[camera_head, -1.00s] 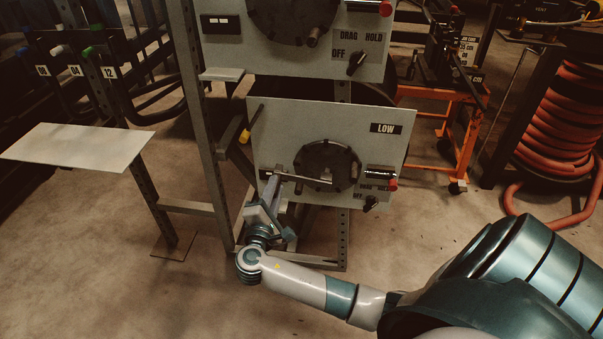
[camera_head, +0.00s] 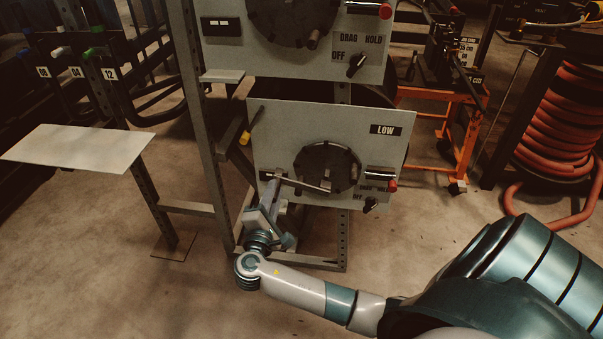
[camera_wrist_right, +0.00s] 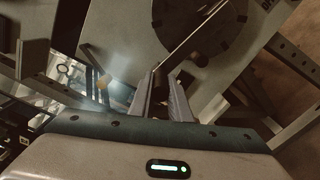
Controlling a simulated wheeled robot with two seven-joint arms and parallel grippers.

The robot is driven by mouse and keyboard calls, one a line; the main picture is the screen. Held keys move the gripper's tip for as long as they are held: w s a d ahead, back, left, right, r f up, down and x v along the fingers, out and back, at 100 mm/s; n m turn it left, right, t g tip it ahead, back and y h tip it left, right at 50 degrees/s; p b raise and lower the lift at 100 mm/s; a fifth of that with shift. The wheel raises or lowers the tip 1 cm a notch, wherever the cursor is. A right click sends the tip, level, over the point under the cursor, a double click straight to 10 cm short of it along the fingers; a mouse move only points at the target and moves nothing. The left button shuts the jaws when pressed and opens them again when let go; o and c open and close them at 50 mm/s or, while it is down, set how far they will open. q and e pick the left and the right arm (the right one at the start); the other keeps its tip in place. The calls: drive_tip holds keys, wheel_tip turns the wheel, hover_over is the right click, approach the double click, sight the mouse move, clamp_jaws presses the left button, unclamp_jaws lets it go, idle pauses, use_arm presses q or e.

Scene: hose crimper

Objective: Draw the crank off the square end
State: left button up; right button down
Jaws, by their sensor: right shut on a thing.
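The crank (camera_head: 304,185) is a thin metal bar in front of the lower panel marked LOW (camera_head: 280,135). Its right end lies over the lower part of the dark round disc (camera_head: 338,160); whether it still touches the square end I cannot tell. My right gripper (camera_head: 272,185) is shut on the crank's left end, left of the disc. In the right wrist view, the crank (camera_wrist_right: 182,48) runs up and right from between the fingertips (camera_wrist_right: 160,82) across the disc (camera_wrist_right: 207,22). My left gripper is not in view.
A second panel with a disc (camera_head: 290,15) sits above. A red-tipped lever (camera_head: 385,177) and a small knob (camera_head: 370,204) are right of the lower disc. A yellow-handled tool (camera_head: 246,134) hangs at the panel's left edge. A frame post (camera_head: 200,120) stands left. Floor in front is open.

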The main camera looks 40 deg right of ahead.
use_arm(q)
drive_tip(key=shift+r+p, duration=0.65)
use_arm(e)
drive_tip(key=shift+v, duration=1.65)
drive_tip(key=shift+r, duration=0.15)
